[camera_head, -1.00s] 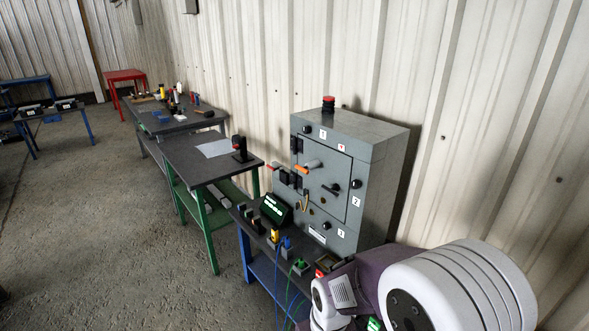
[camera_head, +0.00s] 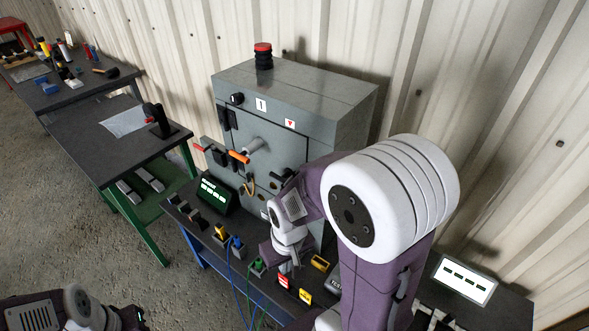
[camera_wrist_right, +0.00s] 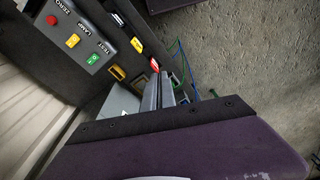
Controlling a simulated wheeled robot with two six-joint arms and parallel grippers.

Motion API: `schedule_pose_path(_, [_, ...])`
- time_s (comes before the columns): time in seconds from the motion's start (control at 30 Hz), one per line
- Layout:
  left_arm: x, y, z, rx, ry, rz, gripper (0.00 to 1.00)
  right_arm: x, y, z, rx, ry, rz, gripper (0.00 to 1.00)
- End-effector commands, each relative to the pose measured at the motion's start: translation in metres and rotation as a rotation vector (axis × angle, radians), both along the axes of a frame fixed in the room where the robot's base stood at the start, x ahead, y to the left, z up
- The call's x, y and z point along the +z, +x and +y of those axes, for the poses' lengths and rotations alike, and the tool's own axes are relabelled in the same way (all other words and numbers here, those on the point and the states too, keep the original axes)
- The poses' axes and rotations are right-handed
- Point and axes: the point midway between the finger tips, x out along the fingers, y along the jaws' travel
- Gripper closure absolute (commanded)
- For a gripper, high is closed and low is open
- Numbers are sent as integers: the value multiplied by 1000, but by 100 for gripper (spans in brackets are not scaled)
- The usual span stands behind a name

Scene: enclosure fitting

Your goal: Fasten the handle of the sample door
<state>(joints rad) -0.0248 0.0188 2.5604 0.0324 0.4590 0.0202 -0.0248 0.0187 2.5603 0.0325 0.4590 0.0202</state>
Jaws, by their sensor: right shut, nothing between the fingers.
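The grey enclosure (camera_head: 325,125) stands against the wall in the head view. Its front door (camera_head: 275,145) looks flush with the frame, but my right arm covers its right part. A black handle (camera_head: 275,181) shows beside my arm; its exact angle is hard to tell. An orange-gripped lever (camera_head: 239,157) projects from the front on the left. My right gripper (camera_head: 290,270) points down over the bench in front of the enclosure, away from the handle. In the right wrist view its fingers (camera_wrist_right: 160,88) are together and empty. Only part of my left arm shows, at bottom left.
Coloured connectors with blue and green cables (camera_head: 238,248) line the bench front. A dark display (camera_head: 216,193) stands left of the enclosure. A button box (camera_wrist_right: 80,38) shows in the wrist view. A lit screen (camera_head: 465,279) is at right.

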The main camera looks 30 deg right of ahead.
Motion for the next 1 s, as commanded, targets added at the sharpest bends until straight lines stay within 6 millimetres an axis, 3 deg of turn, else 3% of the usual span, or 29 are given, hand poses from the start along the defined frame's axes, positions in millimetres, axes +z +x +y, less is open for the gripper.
schedule_pose_path(0.1, [3, 0, 0, 0, 0, 0, 64, 4, 1, 0, -6, 0, 0, 100])
schedule_pose_path(0.17, [18, 0, 0, 0, 0, 0, 64, 20, 11, -2, -49, 0, 0, 100])
schedule_pose_path(0.27, [68, 0, 0, 0, 0, 0, 64, 77, 47, -14, -238, -5, 2, 100])
schedule_pose_path(0.4, [140, 0, 0, 0, 0, -1, 64, 159, 109, -44, -625, -30, -6, 100])
schedule_pose_path(0.53, [182, 0, 0, 0, 0, -1, 64, 209, 150, -73, -932, -56, -34, 100])
schedule_pose_path(0.67, [198, 0, 0, 0, 0, -1, 64, 229, 170, -91, -1110, -72, -60, 100])
schedule_pose_path(1.0, [194, 0, 0, 0, 0, 0, 64, 226, 174, -95, -1158, -74, -70, 100])
